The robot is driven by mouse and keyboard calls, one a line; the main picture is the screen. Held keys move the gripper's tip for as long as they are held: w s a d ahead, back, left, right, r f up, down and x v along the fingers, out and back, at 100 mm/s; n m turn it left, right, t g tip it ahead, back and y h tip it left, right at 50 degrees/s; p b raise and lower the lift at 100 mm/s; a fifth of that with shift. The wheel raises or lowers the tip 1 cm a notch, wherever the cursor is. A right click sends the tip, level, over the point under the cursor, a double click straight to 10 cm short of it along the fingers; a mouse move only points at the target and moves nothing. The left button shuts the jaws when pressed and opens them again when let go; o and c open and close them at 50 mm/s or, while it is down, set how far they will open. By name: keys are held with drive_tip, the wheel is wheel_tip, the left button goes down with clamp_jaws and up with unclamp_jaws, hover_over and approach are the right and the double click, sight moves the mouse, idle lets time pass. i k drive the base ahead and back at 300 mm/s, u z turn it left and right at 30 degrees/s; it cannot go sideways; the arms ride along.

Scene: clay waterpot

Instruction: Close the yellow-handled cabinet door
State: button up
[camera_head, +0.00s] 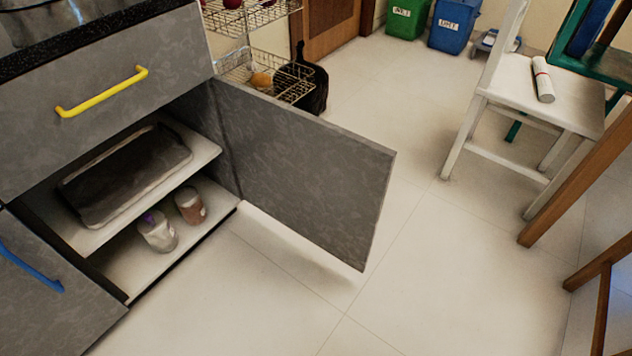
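A grey cabinet door (298,165) stands wide open in the head view, hinged at the right side of the cabinet and swung out over the floor. I see its inner face; no handle shows on this side, so its handle colour is hidden. The open cabinet shows an upper shelf with a dark tray (125,175) on it. Below stand a clear jar (158,233) and a brown jar (190,206). A yellow handle (102,92) is on the closed drawer front above the opening. My gripper is not in view.
A blue handle (30,265) is on the grey front at lower left. A wire rack (262,80) and a black bag (314,90) stand behind the door. A white chair (520,90) and brown wooden legs (580,180) are at right. The floor (420,270) before the door is clear.

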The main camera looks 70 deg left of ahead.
sight(327, 183)
drive_tip(key=u, duration=0.8)
drive_tip(key=i, duration=0.95)
drive_tip(key=u, duration=0.95)
